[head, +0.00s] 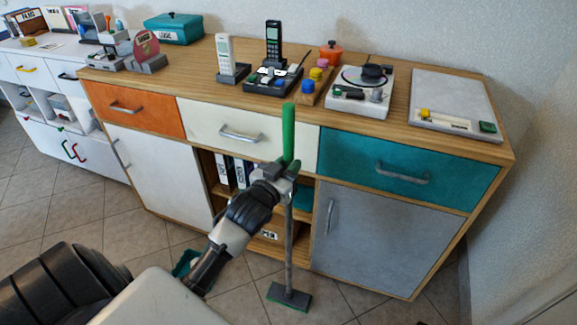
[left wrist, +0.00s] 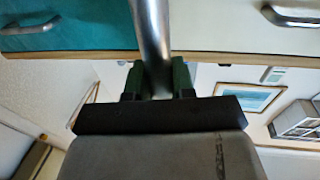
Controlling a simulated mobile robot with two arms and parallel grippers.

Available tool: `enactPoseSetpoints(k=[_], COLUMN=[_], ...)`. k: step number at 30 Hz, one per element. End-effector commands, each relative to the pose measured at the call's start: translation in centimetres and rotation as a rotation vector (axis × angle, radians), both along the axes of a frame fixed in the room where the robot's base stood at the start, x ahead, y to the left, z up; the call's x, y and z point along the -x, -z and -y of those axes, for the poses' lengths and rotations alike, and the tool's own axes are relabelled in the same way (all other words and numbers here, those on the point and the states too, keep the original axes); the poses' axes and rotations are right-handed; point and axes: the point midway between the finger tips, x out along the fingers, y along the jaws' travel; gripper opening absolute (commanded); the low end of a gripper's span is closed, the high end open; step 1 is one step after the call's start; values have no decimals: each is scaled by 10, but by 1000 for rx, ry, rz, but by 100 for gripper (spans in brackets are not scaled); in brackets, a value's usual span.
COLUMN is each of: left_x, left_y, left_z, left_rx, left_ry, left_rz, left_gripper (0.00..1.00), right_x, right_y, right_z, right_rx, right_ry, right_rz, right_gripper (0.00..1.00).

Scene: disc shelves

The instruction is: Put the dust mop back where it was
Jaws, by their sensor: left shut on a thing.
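The dust mop stands nearly upright in front of the wooden cabinet in the head view. It has a green grip (head: 288,133), a grey metal pole (head: 289,240) and a flat dark head with green edges (head: 289,296) down at the floor. My left gripper (head: 286,172) is shut on the pole just below the green grip. In the left wrist view the pole (left wrist: 150,35) runs between the two dark green fingers (left wrist: 158,82). Whether the mop head touches the floor is hard to tell. My right gripper is not in view.
The cabinet (head: 493,148) has an orange drawer (head: 135,108), a cream drawer (head: 215,122) and a teal drawer (head: 400,180), all shut. Open shelves with binders (head: 232,172) lie behind my left gripper. Phones and other items stand on top. Tiled floor (head: 80,205) is free at the left.

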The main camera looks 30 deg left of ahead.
Motion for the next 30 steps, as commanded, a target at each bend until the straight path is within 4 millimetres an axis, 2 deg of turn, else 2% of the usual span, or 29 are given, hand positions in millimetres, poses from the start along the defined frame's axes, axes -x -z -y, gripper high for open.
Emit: enactPoseSetpoints(k=[5, 6, 10, 20, 26, 30], left_x=[0, 0, 0, 0, 28, 59], left_y=[1, 2, 2, -2, 1, 2], left_z=[0, 0, 0, 0, 2, 4], left_rx=[0, 1, 0, 0, 1, 1], left_ry=[0, 0, 0, 0, 0, 0], left_rz=[4, 0, -1, 0, -4, -5], left_gripper=[0, 29, 49, 50, 50, 50], right_x=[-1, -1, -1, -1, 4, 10], right_y=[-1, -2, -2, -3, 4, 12], right_z=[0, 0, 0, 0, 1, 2], right_rx=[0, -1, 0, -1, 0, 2], right_ry=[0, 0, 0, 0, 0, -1], right_rz=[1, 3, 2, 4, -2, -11], right_gripper=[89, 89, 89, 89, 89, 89])
